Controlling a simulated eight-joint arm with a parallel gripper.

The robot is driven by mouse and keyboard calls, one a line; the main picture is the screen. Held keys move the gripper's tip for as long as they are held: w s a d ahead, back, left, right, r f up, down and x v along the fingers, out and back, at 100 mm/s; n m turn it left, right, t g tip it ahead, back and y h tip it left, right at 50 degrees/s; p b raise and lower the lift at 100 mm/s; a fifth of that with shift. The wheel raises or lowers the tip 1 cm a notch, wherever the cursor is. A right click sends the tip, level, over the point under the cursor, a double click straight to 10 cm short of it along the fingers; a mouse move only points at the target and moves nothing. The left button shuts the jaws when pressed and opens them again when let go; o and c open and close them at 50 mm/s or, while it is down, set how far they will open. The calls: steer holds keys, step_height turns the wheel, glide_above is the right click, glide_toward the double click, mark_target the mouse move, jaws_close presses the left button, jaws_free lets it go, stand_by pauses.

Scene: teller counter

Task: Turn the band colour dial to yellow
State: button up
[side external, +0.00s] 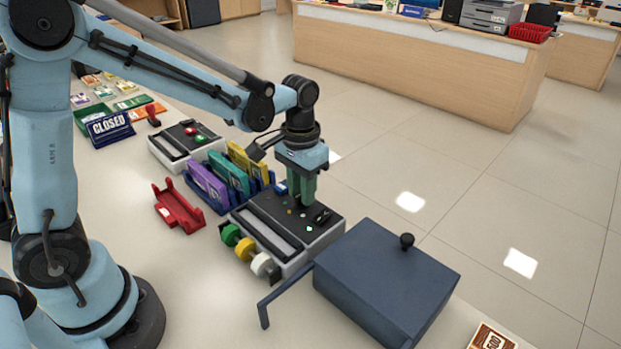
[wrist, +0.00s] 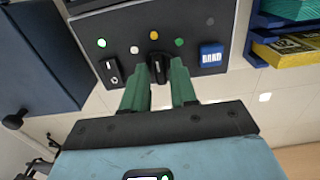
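The banding machine (side external: 275,232) is a dark-topped box with a light casing on the counter. In the wrist view its black dial (wrist: 160,70) has a white dot (wrist: 134,50), a yellow dot (wrist: 154,35) and a green dot (wrist: 179,42) around its far side. The dial's pointer direction is too small to tell surely. My gripper (wrist: 160,68) points down at the panel, its green fingers apart on either side of the dial; I cannot tell whether they touch it. In the side view my gripper (side external: 303,200) hides the dial.
A blue BAND button (wrist: 211,56) and a small black switch (wrist: 112,72) flank the dial. A dark blue box (side external: 385,280) with a knob stands close to the right. A rack of coloured packets (side external: 228,178) and a red holder (side external: 178,206) are at left.

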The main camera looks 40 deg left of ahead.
steer(key=shift+o, duration=0.8)
steer(key=shift+r, duration=0.1)
step_height(320, 180, up, 12)
stand_by(0.3)
steer(key=t, duration=0.7)
glide_toward(299, 195)
steer(key=s+a, duration=0.1)
steer(key=s+a+r, duration=0.1)
steer(key=s, duration=0.1)
steer(key=shift+s+a, duration=0.15)
steer(key=shift+a, duration=0.05)
